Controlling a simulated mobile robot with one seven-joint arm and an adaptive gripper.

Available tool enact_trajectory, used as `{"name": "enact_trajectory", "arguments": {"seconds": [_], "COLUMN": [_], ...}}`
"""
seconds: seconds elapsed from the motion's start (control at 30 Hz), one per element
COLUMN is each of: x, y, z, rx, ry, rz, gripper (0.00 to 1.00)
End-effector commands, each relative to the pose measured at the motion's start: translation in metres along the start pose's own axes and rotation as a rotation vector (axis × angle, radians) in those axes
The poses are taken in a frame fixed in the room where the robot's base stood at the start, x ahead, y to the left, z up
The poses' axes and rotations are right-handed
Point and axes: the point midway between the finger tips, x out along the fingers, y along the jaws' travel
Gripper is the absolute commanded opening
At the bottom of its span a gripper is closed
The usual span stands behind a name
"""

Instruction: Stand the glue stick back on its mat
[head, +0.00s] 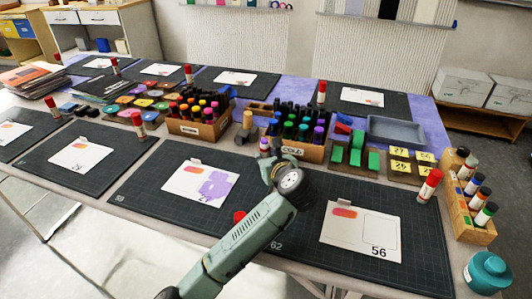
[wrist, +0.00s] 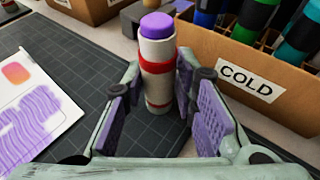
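The glue stick (wrist: 158,50) is a white tube with a red band and a bare purple top. It is roughly upright between the fingertips of my gripper (wrist: 158,80), whose purple pads sit close against both its sides. Its purple top also shows in the head view (head: 264,144), just beyond my gripper (head: 270,163), which hides its lower part. The dark gridded mat (wrist: 85,70) lies below and to the left; I cannot tell whether the tube's base touches it. A red cap (head: 239,216) lies on the mat (head: 165,215) in front.
The COLD box (head: 300,150) of dark markers stands right behind the glue stick. A warm-coloured marker box (head: 200,127) is to the left. A card with purple scribble (head: 202,185) lies on the mat. Card 56 (head: 360,232) and a wooden marker rack (head: 475,225) are right.

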Motion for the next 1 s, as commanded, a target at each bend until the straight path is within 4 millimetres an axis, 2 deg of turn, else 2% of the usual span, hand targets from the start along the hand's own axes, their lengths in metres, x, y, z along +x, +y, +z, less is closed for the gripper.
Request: {"name": "enact_trajectory", "arguments": {"seconds": [0.23,0.53,0.7,0.77,1.0], "x": [-0.001,-0.002,-0.007,-0.016,-0.072], "y": [0.000,0.000,0.000,-0.002,-0.001], "z": [0.003,0.005,0.021,0.015,0.013], "rx": [-0.002,-0.002,-0.003,-0.003,-0.002], "ry": [-0.008,-0.012,-0.013,-0.015,-0.016], "rz": [-0.001,-0.002,-0.002,-0.007,-0.008], "gripper": [0.43,0.43,0.43,0.43,0.43]}}
